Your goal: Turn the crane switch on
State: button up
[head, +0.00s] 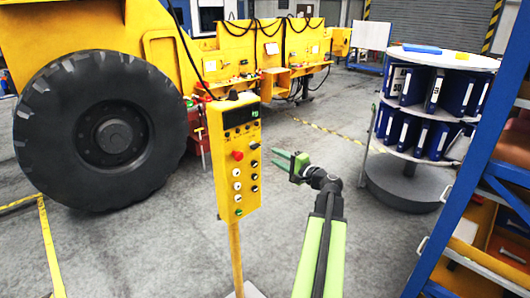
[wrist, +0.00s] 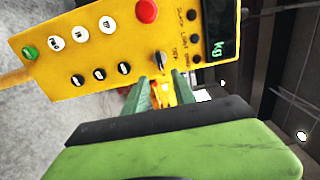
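A yellow control box (head: 231,165) stands upright on a yellow post. A rotary switch knob (wrist: 160,61) with small lettering beside it sits on its face, next to the red button (wrist: 146,10); the knob also shows in the head view (head: 254,146). I take it to be the crane switch; its exact setting is too small to read. My gripper (head: 273,156) is just right of the box, fingers toward the knob. In the wrist view the two green fingers (wrist: 151,84) are apart with nothing between them, their tips near the knob and not visibly touching it.
The box also carries several black and white buttons, a green button (wrist: 30,52) and a lit display (wrist: 220,48). A large tyre (head: 100,132) of a yellow machine stands at left. A round rack of binders (head: 408,165) and blue shelving (head: 477,150) stand at right. Grey floor between is clear.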

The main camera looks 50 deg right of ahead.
jog(key=s, duration=0.7)
jog(key=shift+a, duration=0.25)
jog(key=shift+a, duration=0.1)
